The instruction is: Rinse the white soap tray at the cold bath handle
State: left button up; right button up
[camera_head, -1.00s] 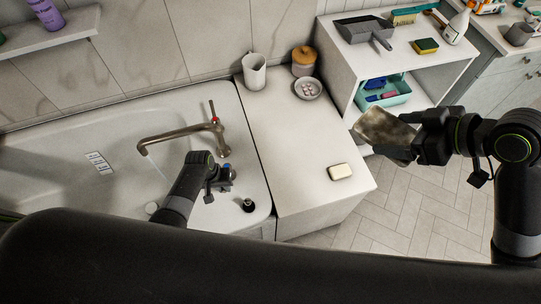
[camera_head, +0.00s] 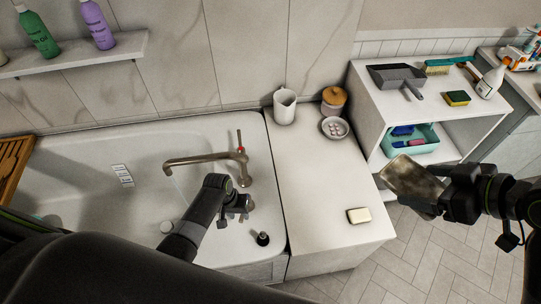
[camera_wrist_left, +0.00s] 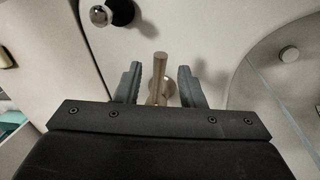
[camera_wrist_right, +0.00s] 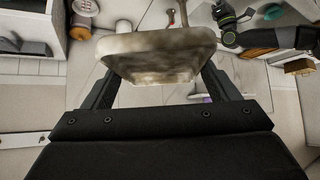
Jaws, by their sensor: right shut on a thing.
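The soap tray (camera_head: 412,184) is a slab smeared with brown grime over white. My right gripper (camera_head: 445,190) is shut on it and holds it in the air right of the white counter; it also fills the upper middle of the right wrist view (camera_wrist_right: 160,52). My left gripper (camera_head: 238,205) is over the bath rim, right at the cold handle. In the left wrist view a metal handle post (camera_wrist_left: 160,75) stands between its two open fingers, with gaps on both sides. The blue mark is hidden now. The brass spout (camera_head: 205,160) and red-marked hot handle (camera_head: 240,142) are just behind.
The white counter (camera_head: 310,180) holds a soap bar (camera_head: 358,215), a white cup (camera_head: 285,105), a wooden-lidded jar (camera_head: 333,100) and a small dish (camera_head: 335,128). A black-topped plug knob (camera_head: 263,239) is on the rim. The bathtub (camera_head: 90,190) is open at left.

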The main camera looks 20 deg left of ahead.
pick_arm(q)
notch_tip(320, 180, up, 9)
jog(key=a, duration=0.1)
jog(key=shift+s+a+p, duration=0.2)
jog(key=shift+a+p, duration=0.1)
jog(key=shift+a, duration=0.05)
